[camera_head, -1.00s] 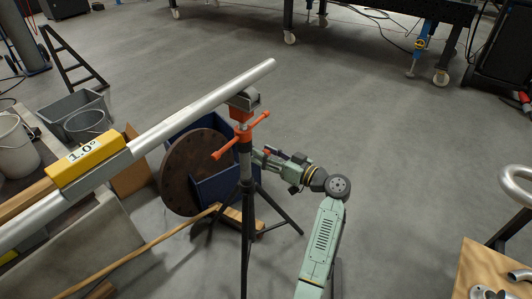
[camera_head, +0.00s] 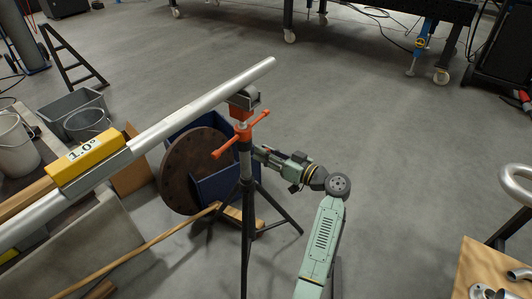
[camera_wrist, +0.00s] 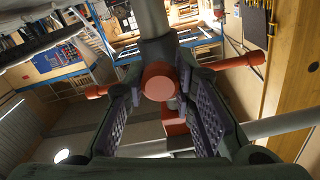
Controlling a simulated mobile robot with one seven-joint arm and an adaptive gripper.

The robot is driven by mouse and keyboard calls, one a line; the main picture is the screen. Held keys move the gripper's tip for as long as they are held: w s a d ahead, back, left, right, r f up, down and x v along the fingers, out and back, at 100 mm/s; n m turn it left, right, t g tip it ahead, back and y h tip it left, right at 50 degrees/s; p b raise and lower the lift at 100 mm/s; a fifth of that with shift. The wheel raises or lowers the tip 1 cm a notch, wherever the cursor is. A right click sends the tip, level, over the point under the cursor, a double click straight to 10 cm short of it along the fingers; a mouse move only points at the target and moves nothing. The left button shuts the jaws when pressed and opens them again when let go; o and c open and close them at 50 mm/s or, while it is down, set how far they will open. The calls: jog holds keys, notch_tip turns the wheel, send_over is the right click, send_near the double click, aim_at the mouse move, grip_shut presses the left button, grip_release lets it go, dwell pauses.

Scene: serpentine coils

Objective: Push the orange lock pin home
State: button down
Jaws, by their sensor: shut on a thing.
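How deep the pin sits cannot be seen. In the head view my gripper (camera_head: 263,154) reaches the stand's post (camera_head: 246,165) from the right, just below the orange cross handle (camera_head: 243,133). The pin itself cannot be made out there.
A long metal pipe (camera_head: 200,103) rests on the stand's head and carries a yellow level (camera_head: 88,158) reading 1.0°. A rusty round flange (camera_head: 187,170) and a blue bin (camera_head: 220,188) stand behind the tripod.

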jog(key=shift+w+a+f+b, duration=0.25)
jog(key=shift+w+a+b, duration=0.3)
jog(key=shift+a+b, duration=0.45)
jog(key=shift+w+r+b, duration=0.1)
jog(key=shift+w+b, duration=0.15)
jog(key=shift+b, duration=0.15)
jog(key=shift+a+r, duration=0.1)
jog(key=shift+r, duration=0.05)
jog(key=c, duration=1.3)
grip_release()
jog(key=v, duration=1.2)
